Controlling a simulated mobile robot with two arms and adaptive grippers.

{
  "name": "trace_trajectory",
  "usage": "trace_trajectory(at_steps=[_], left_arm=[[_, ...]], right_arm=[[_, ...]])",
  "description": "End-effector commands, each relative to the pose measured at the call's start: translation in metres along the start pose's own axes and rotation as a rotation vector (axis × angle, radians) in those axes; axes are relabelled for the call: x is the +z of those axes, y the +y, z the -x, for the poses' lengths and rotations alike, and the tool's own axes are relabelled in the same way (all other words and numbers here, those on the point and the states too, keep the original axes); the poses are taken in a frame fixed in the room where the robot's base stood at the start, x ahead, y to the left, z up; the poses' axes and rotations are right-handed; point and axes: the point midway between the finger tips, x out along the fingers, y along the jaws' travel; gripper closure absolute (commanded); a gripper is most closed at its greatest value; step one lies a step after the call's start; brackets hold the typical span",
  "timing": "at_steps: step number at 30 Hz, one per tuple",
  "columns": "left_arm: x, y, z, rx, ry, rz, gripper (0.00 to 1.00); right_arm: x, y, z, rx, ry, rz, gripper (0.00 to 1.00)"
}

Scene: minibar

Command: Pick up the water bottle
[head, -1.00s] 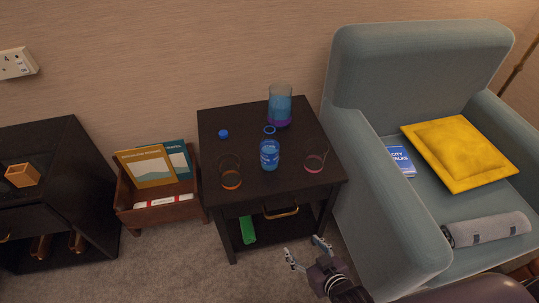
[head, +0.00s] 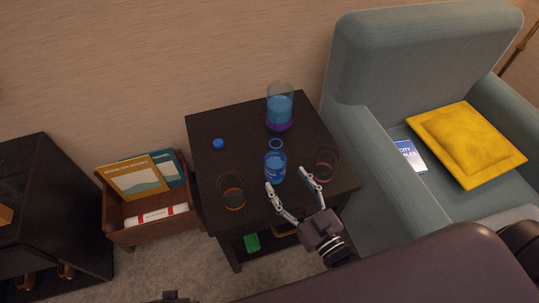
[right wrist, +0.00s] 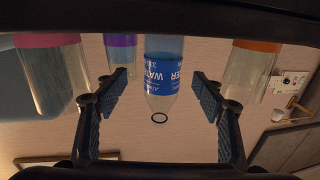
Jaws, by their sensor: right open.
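The water bottle (head: 275,168) stands on the dark side table (head: 205,131), with a blue label and a ring-like open neck. In the right wrist view the bottle (right wrist: 163,72) shows upside down, between the two fingers and beyond them. My right gripper (head: 289,186) is open and empty at the table's front edge, its fingers spread just in front of the bottle. It also shows in the right wrist view (right wrist: 160,92). I cannot see contact with the bottle. My left gripper is not clearly visible.
A glass with an orange base (head: 232,192) stands left of the bottle, and a pink-based glass (head: 325,164) right. A blue cap (head: 218,144) lies at left. An armchair (head: 375,130) is close on the right.

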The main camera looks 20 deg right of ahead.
Motion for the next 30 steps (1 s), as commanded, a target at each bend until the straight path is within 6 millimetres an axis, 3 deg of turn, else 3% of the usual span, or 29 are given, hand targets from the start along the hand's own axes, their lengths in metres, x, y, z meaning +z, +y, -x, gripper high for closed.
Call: trace_trajectory(at_steps=[15,23,30], left_arm=[[-0.017,-0.002,0.026,-0.002,0.017,0.003,0.60],[-0.017,-0.002,0.028,-0.003,0.016,0.003,0.60],[-0.017,-0.002,0.028,-0.003,0.016,0.003,0.60]], right_arm=[[0.003,-0.004,-0.065,0.000,0.000,0.000,0.37],[0.003,-0.004,-0.069,0.000,-0.002,0.000,0.37],[0.003,-0.004,-0.069,0.000,-0.002,0.000,0.60]])
